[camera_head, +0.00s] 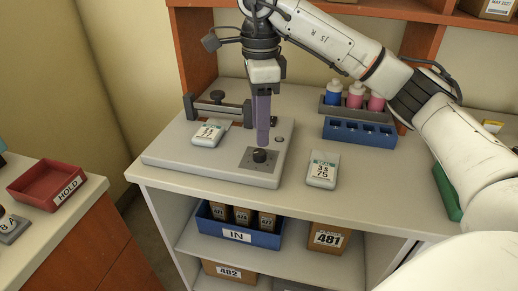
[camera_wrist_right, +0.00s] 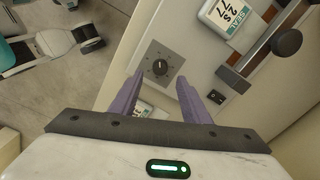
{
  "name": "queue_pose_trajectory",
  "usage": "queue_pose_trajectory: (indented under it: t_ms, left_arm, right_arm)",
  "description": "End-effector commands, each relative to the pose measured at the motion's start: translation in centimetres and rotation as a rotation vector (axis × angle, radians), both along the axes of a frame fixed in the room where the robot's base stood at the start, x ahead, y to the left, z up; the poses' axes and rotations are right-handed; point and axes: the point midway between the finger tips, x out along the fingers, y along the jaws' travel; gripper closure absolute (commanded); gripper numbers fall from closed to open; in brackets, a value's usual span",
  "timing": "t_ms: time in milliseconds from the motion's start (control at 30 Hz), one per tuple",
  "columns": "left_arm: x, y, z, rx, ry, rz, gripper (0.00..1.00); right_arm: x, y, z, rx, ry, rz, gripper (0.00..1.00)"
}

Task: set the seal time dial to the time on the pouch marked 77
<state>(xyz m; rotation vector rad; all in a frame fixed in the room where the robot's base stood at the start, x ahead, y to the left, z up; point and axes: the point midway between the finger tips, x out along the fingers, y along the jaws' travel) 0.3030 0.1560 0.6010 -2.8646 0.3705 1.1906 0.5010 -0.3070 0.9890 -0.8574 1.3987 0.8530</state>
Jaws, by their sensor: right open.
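The seal time dial (camera_head: 260,155) is a black knob on a dark square plate at the front right of the grey sealer (camera_head: 185,158). It also shows in the right wrist view (camera_wrist_right: 160,67), with tick marks around it. My right gripper (camera_head: 262,142) points down just above the dial. In the wrist view its purple fingers (camera_wrist_right: 160,77) are apart, with the knob between and beyond their tips; contact is not visible. Another pouch (camera_head: 322,170) on the bench seems to read 3 s and 75. My left gripper is out of view.
A blue rack (camera_head: 360,133) and a tray of bottles (camera_head: 356,95) stand behind the bench pouch. The sealer's bar (camera_head: 217,108) stands behind the dial. A red HOLD tray (camera_head: 47,187) is on the left counter. A blue IN bin (camera_head: 238,236) sits on the shelf below.

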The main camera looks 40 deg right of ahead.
Motion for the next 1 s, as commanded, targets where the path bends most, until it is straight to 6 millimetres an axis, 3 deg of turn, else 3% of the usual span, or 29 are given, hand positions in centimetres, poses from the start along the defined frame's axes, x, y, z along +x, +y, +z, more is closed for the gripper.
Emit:
queue_pose_trajectory:
  t_ms: [33,100,300,700,767,967,1000]
  left_arm:
    - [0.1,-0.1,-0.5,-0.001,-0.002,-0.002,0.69]
    - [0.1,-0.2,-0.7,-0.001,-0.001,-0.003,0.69]
    - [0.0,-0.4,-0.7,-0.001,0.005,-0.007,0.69]
    - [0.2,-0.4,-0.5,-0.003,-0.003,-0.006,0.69]
    - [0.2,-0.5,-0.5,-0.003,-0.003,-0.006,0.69]
    - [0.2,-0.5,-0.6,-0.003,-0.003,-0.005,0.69]
    - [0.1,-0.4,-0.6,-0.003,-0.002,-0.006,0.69]
  right_arm:
    - [-0.1,0.1,-1.6,0.002,0.004,0.002,0.57]
    - [-0.1,0.1,-2.8,0.003,0.004,0.002,0.57]
    - [0.0,0.0,-5.2,0.002,0.001,0.0,0.57]
    - [0.0,0.1,-6.1,0.003,-0.001,0.001,0.57]
    - [0.0,0.1,-6.1,0.003,-0.001,0.001,0.64]
    - [0.0,0.1,-6.1,0.003,0.0,0.001,0.98]
    - [0.0,0.1,-6.1,0.003,0.0,0.001,0.98]
